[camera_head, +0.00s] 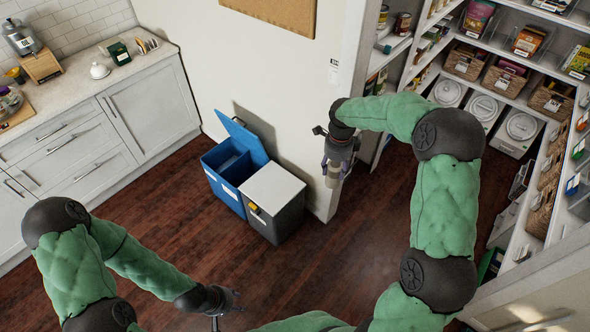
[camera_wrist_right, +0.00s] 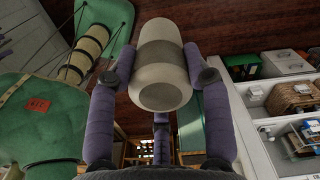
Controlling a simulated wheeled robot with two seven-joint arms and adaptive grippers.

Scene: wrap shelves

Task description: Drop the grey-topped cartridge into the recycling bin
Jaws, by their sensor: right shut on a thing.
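My right gripper (camera_head: 333,168) is shut on a pale cylindrical cartridge and holds it in the air, right of the bins. The cartridge (camera_wrist_right: 160,62) fills the middle of the right wrist view, between the purple finger pads, and has a grey-brown band and a rounded pale end. The blue recycling bin (camera_head: 213,178) stands on the floor against the wall, its lid (camera_head: 243,139) raised and its inside divided in two. My left gripper (camera_head: 217,301) is low at the bottom of the head view; its fingers are too small and dark to judge.
A grey bin (camera_head: 284,222) with a closed pale lid stands against the blue bin's right side. A wall end (camera_head: 330,120) separates the bins from the pantry shelves (camera_head: 480,50). White kitchen cabinets (camera_head: 145,115) stand at left. The wooden floor (camera_head: 150,220) before the bins is clear.

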